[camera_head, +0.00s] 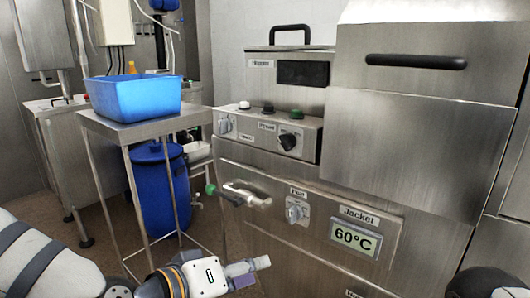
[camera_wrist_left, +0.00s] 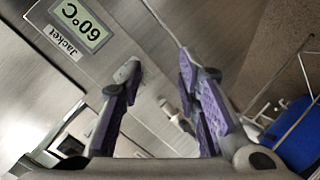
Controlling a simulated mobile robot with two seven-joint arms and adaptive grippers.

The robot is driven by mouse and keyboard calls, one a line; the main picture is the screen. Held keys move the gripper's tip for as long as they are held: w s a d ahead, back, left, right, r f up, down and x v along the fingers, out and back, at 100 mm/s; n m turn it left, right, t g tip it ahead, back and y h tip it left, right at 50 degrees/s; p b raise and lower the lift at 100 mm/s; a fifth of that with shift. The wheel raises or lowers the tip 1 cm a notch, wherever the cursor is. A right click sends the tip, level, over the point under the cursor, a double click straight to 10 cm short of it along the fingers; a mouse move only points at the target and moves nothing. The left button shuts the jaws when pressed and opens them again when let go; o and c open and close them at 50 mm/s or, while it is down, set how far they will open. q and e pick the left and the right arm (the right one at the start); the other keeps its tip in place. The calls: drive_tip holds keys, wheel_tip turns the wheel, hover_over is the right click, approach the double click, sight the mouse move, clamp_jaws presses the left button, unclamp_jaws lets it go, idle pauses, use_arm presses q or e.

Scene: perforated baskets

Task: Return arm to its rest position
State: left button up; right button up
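My left arm comes in from the lower left of the head view, and its gripper (camera_head: 250,270) is low in front of the steel machine (camera_head: 420,150). In the left wrist view the two purple-padded fingers of this gripper (camera_wrist_left: 162,75) stand apart, with nothing between them. The gripper looks clear of the machine's front, though the exact distance is hard to tell. A dark rounded part and a pale piece at the bottom right corner of the head view seem to belong to my right arm; its gripper does not show.
The machine carries knobs, a protruding metal handle (camera_head: 247,194) and a 60°C display (camera_head: 354,238). At left, a blue basin (camera_head: 134,97) stands on a steel table (camera_head: 150,128), with a blue barrel (camera_head: 160,190) beneath. Brown floor shows between the table legs.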

use_arm(q)
drive_tip(key=s+a+f+g+y+p, duration=0.1)
drive_tip(key=s+a+f+g+y, duration=0.15)
drive_tip(key=s+f, duration=0.65)
drive_tip(key=s+a+f+g+y, duration=0.15)
drive_tip(key=s+f+g, duration=0.25)
drive_tip(key=s+f, duration=0.5)
drive_tip(key=s+a+f+m+g+y+p, duration=0.1)
drive_tip(key=s+a+f+g+y, duration=0.1)
drive_tip(key=s+a, duration=0.4)
drive_tip(key=s+a+f+g+y, duration=0.2)
drive_tip(key=s+a+f+g, duration=0.2)
drive_tip(key=s, duration=1.1)
drive_tip(key=a, duration=0.3)
drive_tip(key=shift+s+a+m+y+p, duration=0.25)
drive_tip(key=shift+s+m+y+p, duration=0.05)
drive_tip(key=shift+s+m+p, duration=0.1)
use_arm(e)
drive_tip(key=shift+t, duration=0.7)
drive_tip(key=w+r, duration=0.3)
drive_tip(key=shift+w+r, duration=0.3)
